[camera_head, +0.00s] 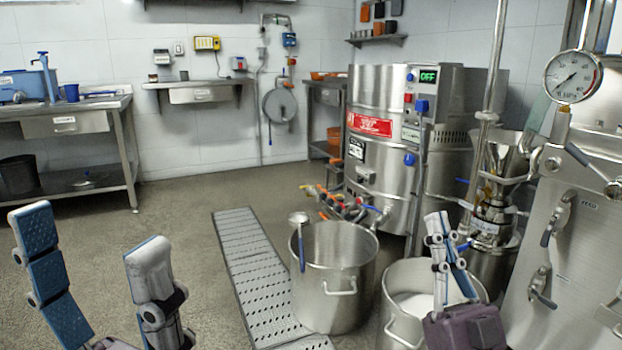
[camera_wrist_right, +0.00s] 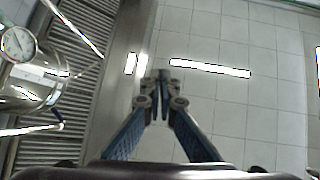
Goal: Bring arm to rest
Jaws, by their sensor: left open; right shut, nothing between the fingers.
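My left gripper (camera_head: 88,232) is at the lower left of the head view. Its two blue-padded fingers are spread wide, with only floor between and behind them. My right gripper (camera_head: 438,226) is at the lower right of the head view, fingers pointing up. It appears in front of a steel pot with white contents (camera_head: 410,303). In the right wrist view its fingertips (camera_wrist_right: 159,88) meet with nothing between them.
A large steel pot (camera_head: 333,305) with a ladle (camera_head: 299,232) on its rim stands centre. The steel mill tank (camera_head: 377,110) and a steel cabinet with a pressure gauge (camera_head: 573,76) are behind and right. A steel table (camera_head: 64,127) stands left.

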